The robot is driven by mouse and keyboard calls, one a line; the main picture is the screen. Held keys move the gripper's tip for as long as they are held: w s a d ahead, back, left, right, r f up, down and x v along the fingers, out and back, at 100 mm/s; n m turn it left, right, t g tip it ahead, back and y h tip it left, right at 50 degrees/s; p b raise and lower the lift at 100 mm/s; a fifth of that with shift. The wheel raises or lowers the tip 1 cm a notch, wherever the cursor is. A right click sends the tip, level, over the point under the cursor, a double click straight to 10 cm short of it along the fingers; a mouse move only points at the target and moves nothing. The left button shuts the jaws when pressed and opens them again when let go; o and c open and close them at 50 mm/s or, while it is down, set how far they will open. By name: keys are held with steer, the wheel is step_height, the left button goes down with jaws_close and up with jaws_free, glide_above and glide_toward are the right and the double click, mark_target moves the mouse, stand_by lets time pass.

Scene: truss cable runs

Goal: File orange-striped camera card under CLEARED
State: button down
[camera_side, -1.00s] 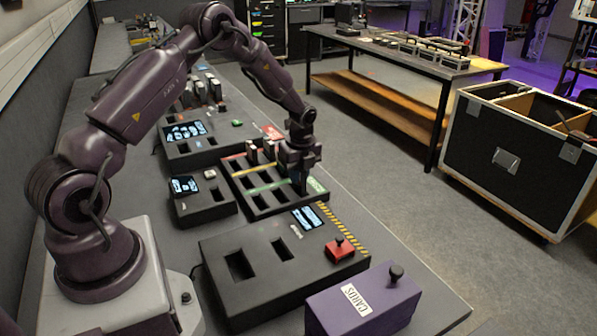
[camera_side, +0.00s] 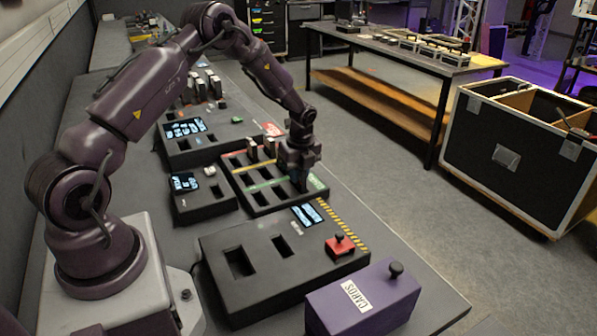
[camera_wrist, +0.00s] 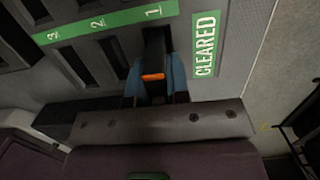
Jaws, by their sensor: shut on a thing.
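My gripper (camera_wrist: 154,84) is shut on the orange-striped camera card (camera_wrist: 153,77), a dark card whose orange band shows between the blue fingertips. The card is at slot 1 of the green row, beside the CLEARED label (camera_wrist: 205,45). How deep it sits in the slot is hard to tell. In the side view my gripper (camera_side: 299,186) is low over the near right end of the card rack (camera_side: 237,177), at its green strip (camera_side: 268,186); the card is hidden there by the gripper.
Slots 2 (camera_wrist: 113,56) and 3 (camera_wrist: 73,65) of the green row look empty. A black console (camera_side: 215,262) with a red plunger and a purple CARDS box (camera_side: 365,302) lie nearer the camera.

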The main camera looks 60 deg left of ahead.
steer(key=shift+f, duration=0.3)
stand_by(0.4)
steer(key=c, duration=0.7)
jaws_free()
steer(key=shift+r, duration=3.75)
